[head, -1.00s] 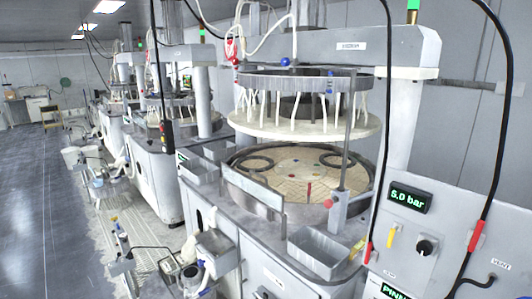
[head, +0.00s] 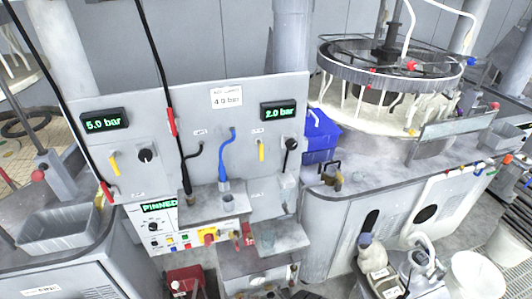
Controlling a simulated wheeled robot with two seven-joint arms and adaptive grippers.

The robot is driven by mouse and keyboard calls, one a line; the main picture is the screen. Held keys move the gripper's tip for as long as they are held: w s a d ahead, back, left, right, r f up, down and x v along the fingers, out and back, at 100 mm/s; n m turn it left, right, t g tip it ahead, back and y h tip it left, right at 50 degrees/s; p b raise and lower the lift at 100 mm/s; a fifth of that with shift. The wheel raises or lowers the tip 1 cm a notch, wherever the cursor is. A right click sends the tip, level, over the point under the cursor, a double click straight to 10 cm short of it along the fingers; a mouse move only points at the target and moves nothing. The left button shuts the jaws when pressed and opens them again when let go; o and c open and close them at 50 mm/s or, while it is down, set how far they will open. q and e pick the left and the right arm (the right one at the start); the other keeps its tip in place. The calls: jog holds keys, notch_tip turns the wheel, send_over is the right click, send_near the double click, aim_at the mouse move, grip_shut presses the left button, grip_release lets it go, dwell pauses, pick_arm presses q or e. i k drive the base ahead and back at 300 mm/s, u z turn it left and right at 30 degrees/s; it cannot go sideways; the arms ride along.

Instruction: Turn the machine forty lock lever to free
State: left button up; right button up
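A grey upright panel (head: 190,110) stands in the middle of the head view. A yellow lever (head: 115,163) sits on its left half, below a green 5.0 bar display (head: 104,122) and beside a black knob (head: 148,155). Another yellow lever (head: 261,150) stands roughly upright on its right half, below a 2.0 bar display (head: 280,111). A lower display (head: 159,207) reads PINNED. The small labels are too blurred to read, so I cannot tell which lever belongs to machine forty. Neither of my grippers is in view.
Black hoses with red sleeves (head: 172,122) and a blue hose (head: 224,160) hang before the panel. A grey tray (head: 58,232) lies left, a blue bin (head: 320,137) right. A polishing machine (head: 385,75) stands at back right. Bottles and a white bucket (head: 478,272) are at lower right.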

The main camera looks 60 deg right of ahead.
aim_at(261, 152)
jog(key=z, duration=2.2)
jog(key=i, duration=0.15)
jog(key=u, duration=0.05)
